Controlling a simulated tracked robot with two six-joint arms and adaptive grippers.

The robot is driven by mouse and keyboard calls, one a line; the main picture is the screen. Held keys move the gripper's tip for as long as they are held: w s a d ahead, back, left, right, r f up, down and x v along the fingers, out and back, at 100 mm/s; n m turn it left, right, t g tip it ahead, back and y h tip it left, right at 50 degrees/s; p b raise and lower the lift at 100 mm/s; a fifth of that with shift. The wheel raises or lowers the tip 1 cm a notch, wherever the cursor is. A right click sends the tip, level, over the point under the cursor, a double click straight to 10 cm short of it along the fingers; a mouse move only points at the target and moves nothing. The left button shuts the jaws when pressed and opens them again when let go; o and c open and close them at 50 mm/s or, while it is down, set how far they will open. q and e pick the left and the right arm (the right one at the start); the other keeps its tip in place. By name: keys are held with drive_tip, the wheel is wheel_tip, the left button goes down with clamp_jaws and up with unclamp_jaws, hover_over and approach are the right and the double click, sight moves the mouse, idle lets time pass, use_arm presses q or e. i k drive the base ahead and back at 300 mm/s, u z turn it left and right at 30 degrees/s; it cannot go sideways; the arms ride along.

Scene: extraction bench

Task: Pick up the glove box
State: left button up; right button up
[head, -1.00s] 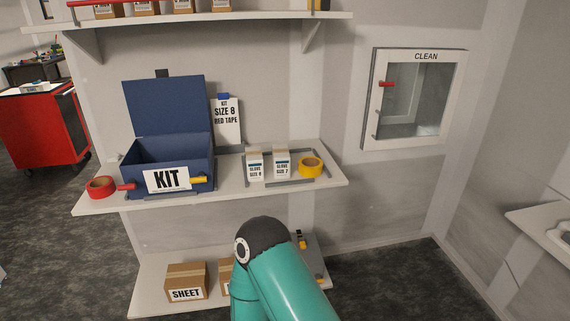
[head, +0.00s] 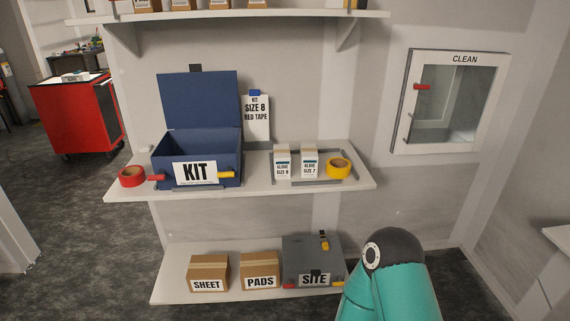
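Two small white glove boxes stand side by side on the middle shelf in the head view. The left one (head: 282,164) reads GLOVE SIZE 8 and the right one (head: 309,163) reads GLOVE SIZE 7. Behind them a card (head: 256,118) on the wall reads KIT, SIZE 8, RED TAPE. The open blue kit box (head: 196,150) stands to their left with its lid up. A teal arm link of mine shows at the lower right, well below the glove boxes. Neither of my grippers is in view.
A red tape roll (head: 131,176) lies left of the kit box, and a yellow tape roll (head: 339,168) lies right of the glove boxes. The lower shelf holds a SHEET box (head: 207,272), a PADS box (head: 260,269) and a grey SITE case (head: 312,260). A CLEAN cabinet (head: 450,100) hangs at right.

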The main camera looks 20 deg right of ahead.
sight(283, 159)
drive_tip(key=z, duration=0.05)
drive_tip(key=i, duration=1)
drive_tip(key=u, duration=0.05)
